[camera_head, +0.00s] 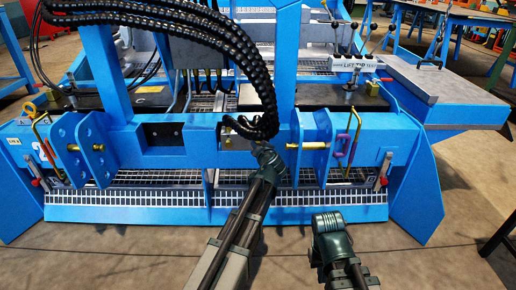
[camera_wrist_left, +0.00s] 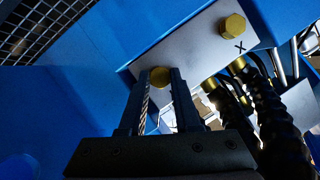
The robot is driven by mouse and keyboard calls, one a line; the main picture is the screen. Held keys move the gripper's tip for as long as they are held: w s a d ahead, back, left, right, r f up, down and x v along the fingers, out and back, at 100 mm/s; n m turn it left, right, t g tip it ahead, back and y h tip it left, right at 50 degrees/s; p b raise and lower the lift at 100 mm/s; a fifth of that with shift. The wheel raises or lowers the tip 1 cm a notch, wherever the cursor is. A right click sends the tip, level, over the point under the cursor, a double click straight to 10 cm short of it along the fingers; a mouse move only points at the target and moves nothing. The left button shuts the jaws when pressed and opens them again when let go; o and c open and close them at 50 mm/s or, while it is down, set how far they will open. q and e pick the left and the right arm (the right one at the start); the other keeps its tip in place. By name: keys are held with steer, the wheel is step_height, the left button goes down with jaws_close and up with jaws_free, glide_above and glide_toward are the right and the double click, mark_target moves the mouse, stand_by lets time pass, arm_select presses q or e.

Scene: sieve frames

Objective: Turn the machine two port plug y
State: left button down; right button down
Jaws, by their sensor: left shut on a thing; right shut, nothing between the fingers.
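In the left wrist view, my left gripper (camera_wrist_left: 160,88) has its two fingers closed around a gold hex plug (camera_wrist_left: 159,76) on a grey port plate (camera_wrist_left: 195,50). Any label beside this plug is hidden by the fingers, so I cannot read whether it is y. A second gold plug (camera_wrist_left: 233,26) sits to the upper right on the same plate, with a letter X (camera_wrist_left: 240,45) beside it. In the head view my left arm reaches up to the blue machine's crossbeam (camera_head: 200,140), where hoses hide its fingers. My right gripper (camera_head: 331,222) is low in front of the machine, shut and empty.
Black hoses (camera_head: 250,75) hang over the crossbeam close to my left arm; fittings and hoses (camera_wrist_left: 265,105) also show right of the fingers in the wrist view. A metal grid (camera_head: 130,200) runs along the machine's front.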

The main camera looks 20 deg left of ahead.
arm_select(q)
steer(key=shift+s, duration=0.1)
stand_by(0.3)
steer(key=c, duration=0.6)
jaws_free()
steer(key=shift+p+v, duration=2.2)
steer(key=shift+v, duration=4.7)
steer(key=shift+d, duration=0.1)
